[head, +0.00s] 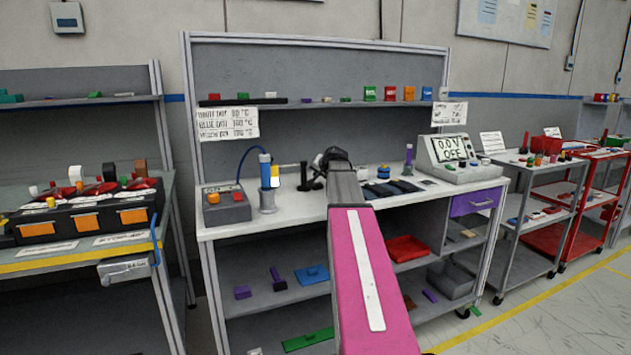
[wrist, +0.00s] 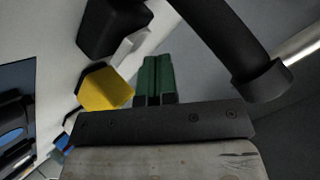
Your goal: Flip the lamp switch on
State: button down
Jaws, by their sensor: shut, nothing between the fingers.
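My gripper (wrist: 155,72) shows in the wrist view with its two green fingers side by side, shut and empty. A yellow block-shaped part (wrist: 106,88) lies just left of the fingers, with a small white part and a black block (wrist: 112,26) beyond it. A thick black curved tube with a collar (wrist: 215,45) passes to the right of the fingers; I cannot tell whether it belongs to the lamp. In the head view my arm reaches over the bench (head: 290,222) and ends at a dark cluster. I cannot make out the lamp switch clearly in either view.
A grey box with orange and red buttons (head: 226,206) and a blue cylinder in a holder (head: 266,172) stand left of my arm. Side benches flank this one.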

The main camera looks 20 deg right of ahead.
jog(key=shift+s+r, duration=0.15)
jog(key=shift+r, duration=0.35)
jog(key=shift+s+r, duration=0.25)
jog(key=shift+r, duration=1)
jog(key=shift+s+r, duration=0.2)
jog(key=shift+r, duration=1)
